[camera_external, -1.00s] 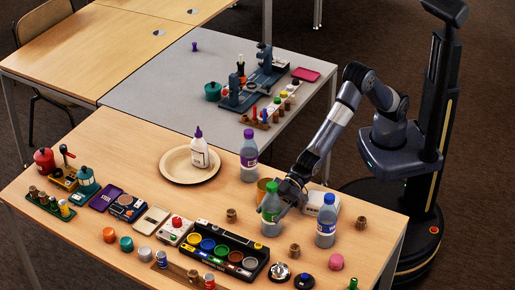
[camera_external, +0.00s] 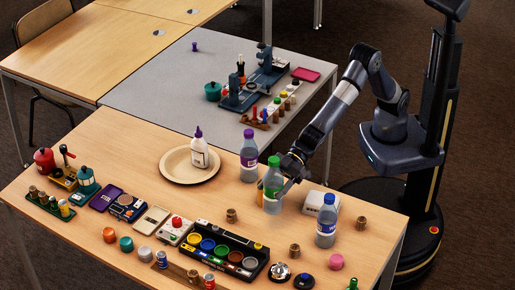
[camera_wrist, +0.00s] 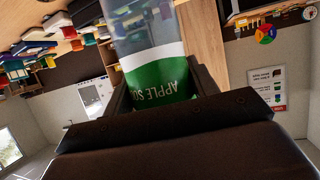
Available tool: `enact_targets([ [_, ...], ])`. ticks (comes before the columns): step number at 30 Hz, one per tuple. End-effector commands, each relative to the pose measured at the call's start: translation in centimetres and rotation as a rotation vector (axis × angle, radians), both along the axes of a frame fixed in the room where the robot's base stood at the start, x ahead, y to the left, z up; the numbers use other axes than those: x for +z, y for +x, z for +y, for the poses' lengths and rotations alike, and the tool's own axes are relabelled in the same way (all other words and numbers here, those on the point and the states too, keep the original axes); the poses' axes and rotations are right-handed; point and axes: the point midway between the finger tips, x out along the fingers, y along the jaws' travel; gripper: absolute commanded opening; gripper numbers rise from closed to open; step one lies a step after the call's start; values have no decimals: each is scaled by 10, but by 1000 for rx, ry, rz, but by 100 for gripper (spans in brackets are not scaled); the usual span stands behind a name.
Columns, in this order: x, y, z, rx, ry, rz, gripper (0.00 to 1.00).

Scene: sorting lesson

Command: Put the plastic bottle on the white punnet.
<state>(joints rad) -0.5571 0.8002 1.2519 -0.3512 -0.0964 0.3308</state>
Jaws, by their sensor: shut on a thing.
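My gripper (camera_external: 284,180) is shut on a clear plastic bottle (camera_external: 271,193) with a green cap and green label, holding it upright above the table. In the wrist view the bottle (camera_wrist: 155,75) sits between the fingers, its green label reading "APPLE SO" in part. A small white box-like thing (camera_external: 318,203), which looks like the white punnet, stands on the table just right of the held bottle. Its inside cannot be made out.
A purple-capped bottle (camera_external: 249,156) stands left of the held bottle, and a blue-labelled bottle (camera_external: 326,226) stands right, near the white thing. A round tray (camera_external: 178,174) holds a white glue bottle (camera_external: 200,150). Small brown pots (camera_external: 294,250) and a paint tray (camera_external: 220,262) crowd the front.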

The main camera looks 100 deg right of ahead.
Motion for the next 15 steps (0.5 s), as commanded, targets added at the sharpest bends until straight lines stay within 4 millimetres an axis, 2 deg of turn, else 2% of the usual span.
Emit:
enact_targets([
  [1, 9, -5, -3, 7, -1, -5, 34],
  [5, 22, -30, -12, 46, -7, -19, 34],
  [9, 36, -72, -25, 113, -10, -29, 34],
  [15, 47, -135, -41, 223, -7, -21, 34],
])
